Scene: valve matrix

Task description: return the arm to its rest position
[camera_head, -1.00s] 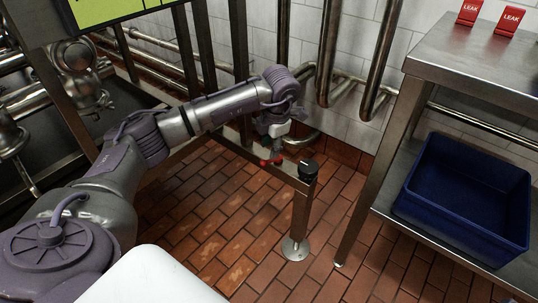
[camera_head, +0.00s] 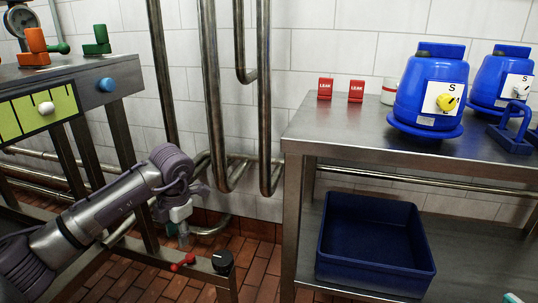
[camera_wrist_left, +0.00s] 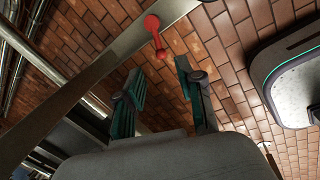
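My left arm (camera_head: 105,208), grey and purple, reaches in from the lower left in the head view and bends down at the wrist. My left gripper (camera_head: 183,237) points down beside the metal frame, above a small red valve handle (camera_head: 183,262). In the left wrist view, the two teal-padded fingers of my left gripper (camera_wrist_left: 158,82) stand apart with nothing between them. The red handle (camera_wrist_left: 155,30) shows beyond the fingertips, apart from them. My right gripper is not recognisable in either view.
A black knob (camera_head: 222,262) tops the frame post close right of the gripper. A steel table (camera_head: 330,128) carries blue containers (camera_head: 430,88) and red LEAK signs (camera_head: 356,90). A blue bin (camera_head: 375,245) sits on its lower shelf. Vertical pipes (camera_head: 210,90) run behind.

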